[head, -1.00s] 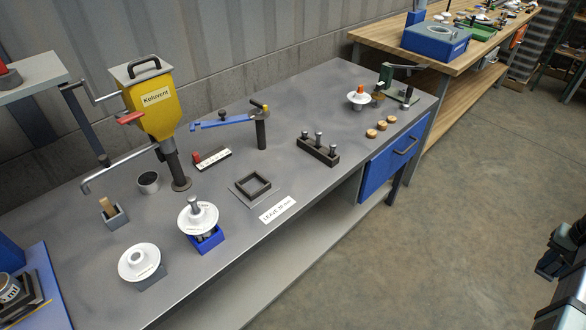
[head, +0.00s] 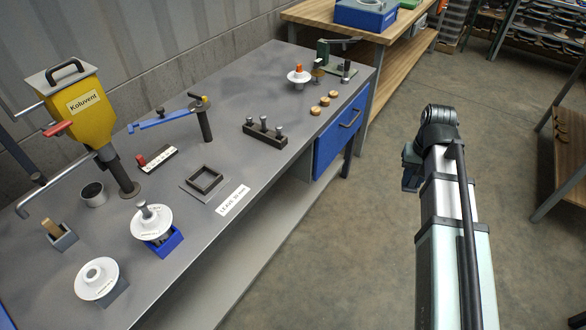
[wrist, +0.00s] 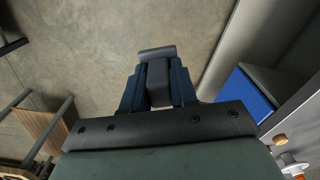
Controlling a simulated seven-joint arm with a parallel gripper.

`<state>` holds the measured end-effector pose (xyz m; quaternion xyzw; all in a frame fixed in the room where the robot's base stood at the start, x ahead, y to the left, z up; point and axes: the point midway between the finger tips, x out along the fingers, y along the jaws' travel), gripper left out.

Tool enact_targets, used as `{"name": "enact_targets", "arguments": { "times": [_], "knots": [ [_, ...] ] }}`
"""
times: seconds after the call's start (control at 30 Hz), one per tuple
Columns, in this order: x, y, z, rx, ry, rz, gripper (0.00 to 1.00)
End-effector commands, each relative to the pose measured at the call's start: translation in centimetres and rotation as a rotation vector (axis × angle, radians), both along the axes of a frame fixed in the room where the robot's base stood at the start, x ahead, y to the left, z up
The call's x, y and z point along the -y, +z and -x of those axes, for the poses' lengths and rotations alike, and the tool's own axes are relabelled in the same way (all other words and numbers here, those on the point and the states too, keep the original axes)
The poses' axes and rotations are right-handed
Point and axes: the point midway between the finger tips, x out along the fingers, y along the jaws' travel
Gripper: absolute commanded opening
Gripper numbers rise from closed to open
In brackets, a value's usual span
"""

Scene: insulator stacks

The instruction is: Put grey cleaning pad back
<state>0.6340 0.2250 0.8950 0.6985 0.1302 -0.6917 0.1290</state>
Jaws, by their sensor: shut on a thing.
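In the wrist view my gripper (wrist: 157,88) has its two dark blue fingers closed on a dark grey block, which I take to be the grey cleaning pad (wrist: 155,54). The pad sits between the fingers and its far end sticks out past their tips. Below it, in the wrist view, is the concrete floor, not the bench top. No other grey pad is clear on the bench.
A blue drawer (head: 342,133) faces the open floor.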

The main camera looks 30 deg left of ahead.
Motion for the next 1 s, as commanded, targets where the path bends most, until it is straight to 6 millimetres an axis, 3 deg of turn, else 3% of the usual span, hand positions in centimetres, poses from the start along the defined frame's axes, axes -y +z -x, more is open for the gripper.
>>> {"name": "enact_targets", "arguments": {
  "times": [0.1,0.57,1.0],
  "knots": [
    [-3.6,0.2,0.9,0.002,0.059,-0.001,0.0],
    [-16.8,1.3,5.4,0.01,0.27,-0.005,0.0],
    [-29.6,2.6,11.7,0.015,0.482,-0.01,0.0]
  ]
}}
